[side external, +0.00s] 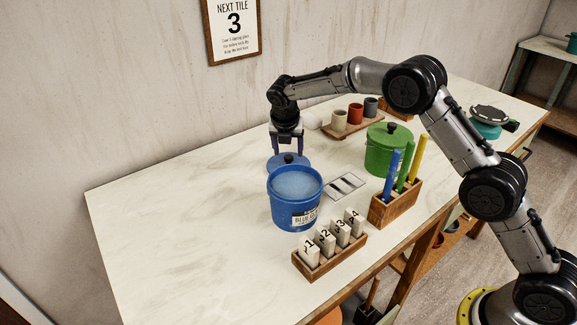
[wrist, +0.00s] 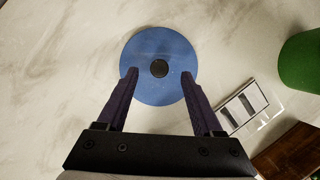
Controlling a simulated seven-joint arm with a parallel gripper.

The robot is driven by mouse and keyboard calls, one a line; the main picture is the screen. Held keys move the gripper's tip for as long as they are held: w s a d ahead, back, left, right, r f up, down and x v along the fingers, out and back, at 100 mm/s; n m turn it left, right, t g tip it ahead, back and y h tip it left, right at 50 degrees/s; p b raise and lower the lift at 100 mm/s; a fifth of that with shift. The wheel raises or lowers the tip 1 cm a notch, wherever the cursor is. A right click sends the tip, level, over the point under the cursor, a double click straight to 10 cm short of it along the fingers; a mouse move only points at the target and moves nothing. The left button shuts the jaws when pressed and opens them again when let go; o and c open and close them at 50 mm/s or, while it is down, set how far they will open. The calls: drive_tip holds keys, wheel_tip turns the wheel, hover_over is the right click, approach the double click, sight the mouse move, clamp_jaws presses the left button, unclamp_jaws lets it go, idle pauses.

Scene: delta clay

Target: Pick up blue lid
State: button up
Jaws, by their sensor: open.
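The blue lid (side external: 276,162) is a round disc with a black knob; it lies on the white table behind the blue bucket, which hides part of it in the side view. In the wrist view the lid (wrist: 150,87) shows almost whole, with its black knob (wrist: 159,68) near the middle. My gripper (side external: 288,150) is above the lid, fingers pointing down. In the wrist view my gripper (wrist: 159,72) is open, one finger on each side of the knob, with nothing between the fingertips touching it. I cannot tell the exact height of the fingertips over the lid.
The open blue bucket (side external: 294,206) stands just in front of the lid. The table's left part (side external: 170,220) is clear.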

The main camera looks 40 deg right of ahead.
sight(288, 156)
drive_tip(key=x, duration=0.3)
drive_tip(key=shift+f, duration=0.1)
clamp_jaws()
